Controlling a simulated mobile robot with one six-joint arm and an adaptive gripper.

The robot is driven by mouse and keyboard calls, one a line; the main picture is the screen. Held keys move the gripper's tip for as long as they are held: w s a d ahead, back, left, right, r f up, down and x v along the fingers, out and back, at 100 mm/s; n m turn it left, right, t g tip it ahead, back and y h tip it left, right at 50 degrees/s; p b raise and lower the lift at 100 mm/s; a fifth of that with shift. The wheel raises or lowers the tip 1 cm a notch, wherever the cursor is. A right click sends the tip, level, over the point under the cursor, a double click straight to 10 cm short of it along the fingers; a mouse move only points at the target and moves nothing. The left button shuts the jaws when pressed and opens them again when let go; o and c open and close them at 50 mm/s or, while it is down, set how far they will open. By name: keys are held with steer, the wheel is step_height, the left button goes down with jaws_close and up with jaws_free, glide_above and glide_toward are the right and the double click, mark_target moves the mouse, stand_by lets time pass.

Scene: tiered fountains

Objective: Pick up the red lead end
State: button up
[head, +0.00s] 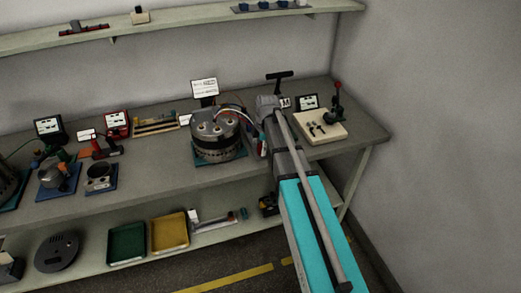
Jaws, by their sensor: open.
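A round metal drum-shaped unit (212,146) with several pale round parts on top stands on a blue mat on the bench. Thin leads (238,109), pale, bluish and reddish, arch from its right side toward my arm. A small white and red item (262,147) shows beside my wrist; I cannot tell whether it is the red lead end. My gripper (263,119) is at the far end of my arm, just right of the drum. It is open, with its fingers mostly hidden by my wrist, and no held thing shows.
A pale board (321,132) with small dark parts and a red-topped lever stand (337,100) are at right. A sign (204,88) stands behind the drum. Tools fill the bench's left (100,145). Green (127,261) and yellow trays (170,249) sit on the lower shelf.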

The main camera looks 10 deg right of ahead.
steer(key=c, duration=0.9)
steer(key=shift+r, duration=0.25)
step_height(320, 180, up, 2)
steer(key=p, duration=0.2)
steer(key=shift+r+p, duration=0.1)
steer(key=shift+p, duration=0.25)
steer(key=s+r+p, duration=0.3)
steer(key=s, duration=0.1)
steer(key=s+r+p, duration=0.4)
steer(key=s, duration=0.1)
steer(key=s+r+p, duration=0.3)
steer(key=s, duration=0.2)
steer(key=shift+a+r, duration=0.1)
steer(key=shift+r, duration=0.1)
